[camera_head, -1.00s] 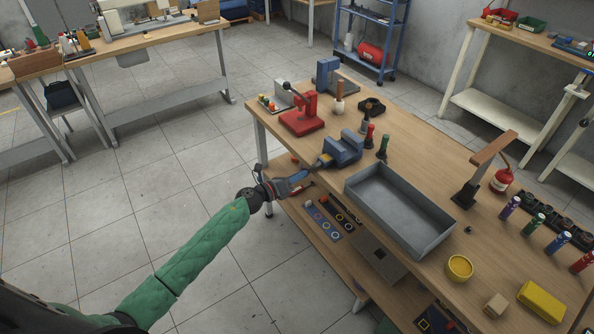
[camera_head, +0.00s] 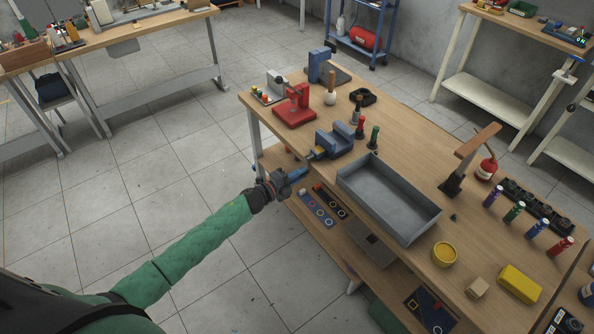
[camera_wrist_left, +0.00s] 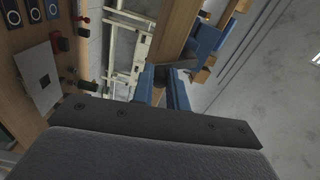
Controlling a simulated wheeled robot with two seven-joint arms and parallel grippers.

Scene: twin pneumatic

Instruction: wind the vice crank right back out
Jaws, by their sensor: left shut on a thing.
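The blue vice (camera_head: 337,141) stands on the wooden workbench near its left edge, and its blue body also shows in the left wrist view (camera_wrist_left: 208,38). My left gripper (camera_head: 303,170) reaches in from the left, just off the bench edge at the vice's crank side. In the left wrist view its two blue fingers (camera_wrist_left: 162,84) are close together around a small dark part, the vice crank (camera_wrist_left: 160,75). The fingers mostly hide the crank, so its angle cannot be told. My right gripper is not in view.
A grey tray (camera_head: 420,222) lies right of the vice. A red press (camera_head: 294,108) stands behind it, with green and red-topped tools (camera_head: 374,136) close by. A lower shelf (camera_head: 330,245) holds flat panels under the bench. Open floor lies to the left.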

